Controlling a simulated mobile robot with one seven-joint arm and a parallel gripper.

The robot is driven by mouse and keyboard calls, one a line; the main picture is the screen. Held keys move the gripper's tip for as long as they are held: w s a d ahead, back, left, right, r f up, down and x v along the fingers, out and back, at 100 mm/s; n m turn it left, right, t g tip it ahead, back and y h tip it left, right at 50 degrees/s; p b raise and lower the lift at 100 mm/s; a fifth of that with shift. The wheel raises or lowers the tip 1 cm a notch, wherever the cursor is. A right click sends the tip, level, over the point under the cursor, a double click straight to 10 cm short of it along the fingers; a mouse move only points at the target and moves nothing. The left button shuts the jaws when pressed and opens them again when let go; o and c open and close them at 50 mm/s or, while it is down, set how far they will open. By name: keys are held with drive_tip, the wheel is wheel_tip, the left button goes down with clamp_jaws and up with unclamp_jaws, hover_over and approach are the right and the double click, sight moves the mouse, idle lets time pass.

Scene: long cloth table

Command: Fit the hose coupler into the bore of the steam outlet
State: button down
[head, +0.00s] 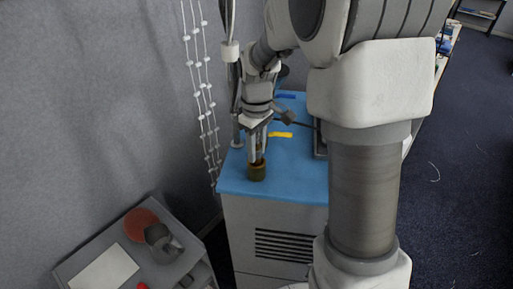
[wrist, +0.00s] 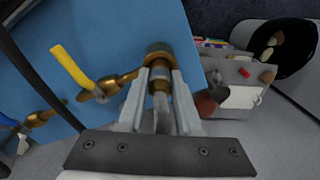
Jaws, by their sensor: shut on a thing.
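The steam outlet appears as a brass round fitting (wrist: 158,49) at the end of a brass pipe with a yellow lever (wrist: 70,67). In the head view the outlet (head: 257,173) stands at the front edge of the blue top, its mouth upward. My gripper (head: 257,153) points down just above it. In the wrist view my gripper (wrist: 160,76) is shut on the hose coupler (wrist: 160,87), a small metal cylinder between the fingertips. The coupler's front end is at the outlet's mouth. The fingertips and rim hide whether it is inside the bore.
The blue top (head: 235,178) covers a grey vented cabinet (head: 265,225). A second valve has a blue lever (head: 286,96). Hanging beaded strings (head: 205,95) are left of the cabinet. A lower grey stand (head: 75,272) at front left holds a red disc (head: 141,224) and other items.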

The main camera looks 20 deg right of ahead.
drive_tip(key=shift+f+b, duration=0.55)
drive_tip(key=shift+f, duration=0.25)
drive_tip(key=c, duration=0.5)
unclamp_jaws()
drive_tip(key=shift+r, duration=0.1)
wheel_tip(320, 180, up, 17)
drive_tip(key=shift+r, duration=0.2)
drive_tip(key=s+f+m+t, duration=0.3)
drive_tip(key=s+m+t, duration=0.2)
drive_tip(key=s, duration=1.5)
drive_tip(key=shift+s+m+t, duration=0.2)
drive_tip(key=shift+m+t, duration=0.1)
drive_tip(key=shift+m, duration=0.8)
